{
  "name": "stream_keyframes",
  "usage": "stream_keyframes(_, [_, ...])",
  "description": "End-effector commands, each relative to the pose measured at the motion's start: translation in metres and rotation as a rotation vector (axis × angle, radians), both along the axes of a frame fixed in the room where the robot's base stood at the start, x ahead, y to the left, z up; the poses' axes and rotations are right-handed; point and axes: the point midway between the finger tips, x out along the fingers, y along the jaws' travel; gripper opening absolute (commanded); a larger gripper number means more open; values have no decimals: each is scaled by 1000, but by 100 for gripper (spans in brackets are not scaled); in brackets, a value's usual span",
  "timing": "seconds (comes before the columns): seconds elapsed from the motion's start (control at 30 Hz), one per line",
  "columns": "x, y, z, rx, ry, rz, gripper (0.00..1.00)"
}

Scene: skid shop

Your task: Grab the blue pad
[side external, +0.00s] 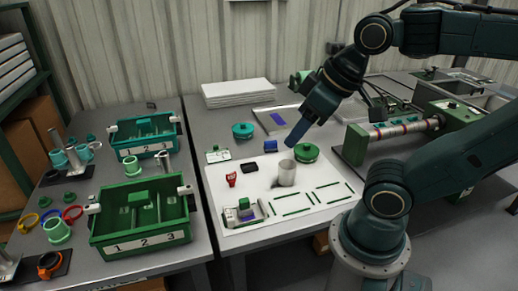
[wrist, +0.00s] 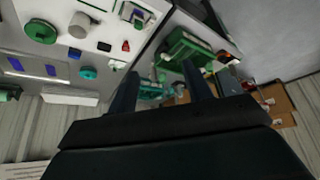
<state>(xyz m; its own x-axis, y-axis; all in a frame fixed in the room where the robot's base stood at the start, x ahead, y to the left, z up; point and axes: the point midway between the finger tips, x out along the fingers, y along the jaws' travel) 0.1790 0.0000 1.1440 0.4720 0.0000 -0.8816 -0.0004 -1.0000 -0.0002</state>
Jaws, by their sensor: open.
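A small blue block (side external: 270,146) stands on the table behind the white sheet; it also shows in the wrist view (wrist: 75,53). A flat blue-violet pad (side external: 278,119) lies in a shallow tray (side external: 262,121) behind it. The wrist view shows two flat blue pads, one at left (wrist: 15,64) and one nearer the middle (wrist: 50,70). I cannot tell which of these is the named pad. My gripper (side external: 289,142) is in the air, just right of the blue block in the side view. In the wrist view its fingers (wrist: 160,82) are apart with nothing between them.
A grey cup (side external: 286,174) and a green round part (side external: 307,153) stand near my gripper. A teal round part (side external: 243,131) is left of the tray. A white stack (side external: 237,93) lies at the back. Green bins (side external: 140,239) stand on the left table.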

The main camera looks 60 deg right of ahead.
Motion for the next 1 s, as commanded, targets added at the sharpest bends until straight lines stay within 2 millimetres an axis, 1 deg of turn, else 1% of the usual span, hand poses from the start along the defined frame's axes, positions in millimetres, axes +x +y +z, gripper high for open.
stream_keyframes(0.37, [0,0,0,0,0,0,50])
stream_keyframes(0.4, [0,0,0,0,0,0,52])
stream_keyframes(0.53, [0,0,0,0,0,0,77])
stream_keyframes(0.57, [0,0,0,0,0,0,80])
stream_keyframes(0.87, [1,0,0,0,0,-1,80])
stream_keyframes(1.0, [6,-2,4,0,5,-13,80])
